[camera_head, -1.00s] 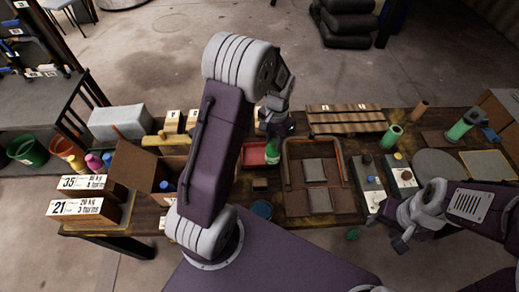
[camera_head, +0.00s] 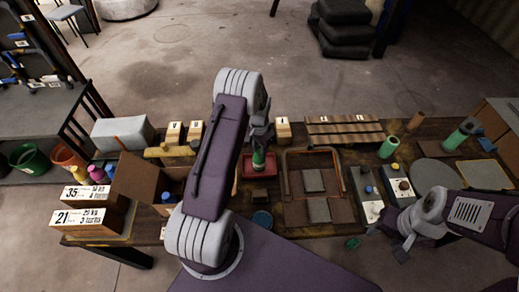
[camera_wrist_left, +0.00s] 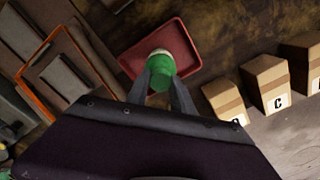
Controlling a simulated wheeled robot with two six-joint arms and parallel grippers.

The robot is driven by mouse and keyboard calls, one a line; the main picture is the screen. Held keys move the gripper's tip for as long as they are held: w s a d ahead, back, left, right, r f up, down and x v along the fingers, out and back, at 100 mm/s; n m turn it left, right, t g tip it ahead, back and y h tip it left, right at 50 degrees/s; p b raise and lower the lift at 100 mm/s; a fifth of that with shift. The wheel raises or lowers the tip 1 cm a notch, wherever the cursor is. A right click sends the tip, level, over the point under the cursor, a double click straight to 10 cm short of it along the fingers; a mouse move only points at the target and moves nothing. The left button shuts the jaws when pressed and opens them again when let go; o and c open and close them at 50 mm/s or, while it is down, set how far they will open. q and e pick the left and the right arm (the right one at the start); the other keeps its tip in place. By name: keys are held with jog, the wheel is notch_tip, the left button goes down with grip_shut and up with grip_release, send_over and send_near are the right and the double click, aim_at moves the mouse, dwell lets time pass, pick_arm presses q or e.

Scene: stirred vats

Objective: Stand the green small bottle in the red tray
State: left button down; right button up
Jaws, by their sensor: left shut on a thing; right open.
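The green small bottle (camera_head: 258,160) is upright in my left gripper (camera_head: 261,142), at the red tray (camera_head: 247,174). In the left wrist view the left gripper (camera_wrist_left: 160,84) is shut on the bottle (camera_wrist_left: 161,64), with a finger on either side. The red tray (camera_wrist_left: 183,31) shows around and behind the bottle there. I cannot tell whether its base touches the tray floor. My left arm hides part of the tray's left side in the head view. My right gripper (camera_head: 404,243) is open and empty, by the table's front edge at the right.
A brown tray with an orange rim (camera_head: 338,203) stands right of the red tray. Cartons (camera_head: 283,128) stand behind it. A small dark block (camera_head: 260,194) and a blue round lid (camera_head: 262,219) lie in front. A brown box (camera_head: 139,183) stands left. Green tubes (camera_head: 389,146) stand right.

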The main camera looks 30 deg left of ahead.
pick_arm(q)
jog(key=shift+f, duration=0.2)
jog(key=c, duration=1.1)
grip_release()
jog(key=shift+r, duration=0.1)
notch_tip(320, 180, up, 12)
jog(key=b, duration=0.1)
jog(key=s+d+r+n, duration=0.1)
jog(key=s+d, duration=0.4)
jog(key=s, duration=0.4)
jog(key=s+d+r+n+t, duration=0.1)
jog(key=s+d+r+n, duration=0.1)
jog(key=s+d, duration=0.4)
jog(key=s, duration=0.4)
